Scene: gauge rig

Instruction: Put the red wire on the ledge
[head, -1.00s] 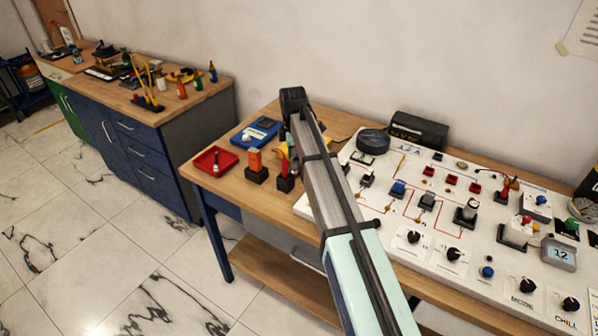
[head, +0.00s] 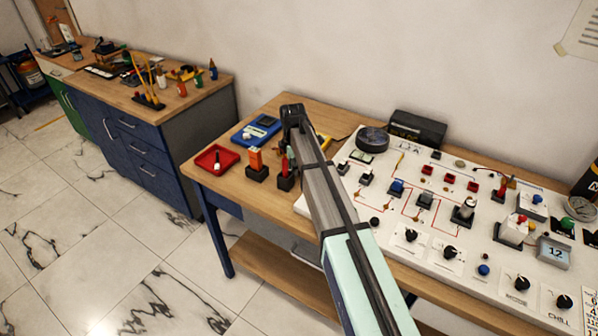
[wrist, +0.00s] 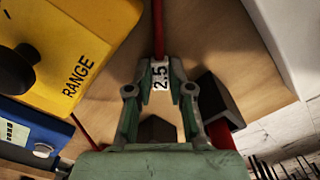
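In the wrist view the thin red wire (wrist: 158,28) runs from the top edge down to a white tag (wrist: 160,77) marked 2.5. The green fingers of my gripper (wrist: 161,72) stand close on both sides of this tag and appear shut on it. The wire's far end is out of view. In the head view my forearm hides most of the gripper and the wire. I cannot make out which surface is the ledge.
A yellow RANGE box (wrist: 65,50) and a blue meter (wrist: 28,132) lie left of the gripper. A black block (wrist: 222,98) is close on its right. The red tray (head: 217,158) and orange block (head: 256,160) stand near the table's left end. The white panel (head: 400,180) fills the right.

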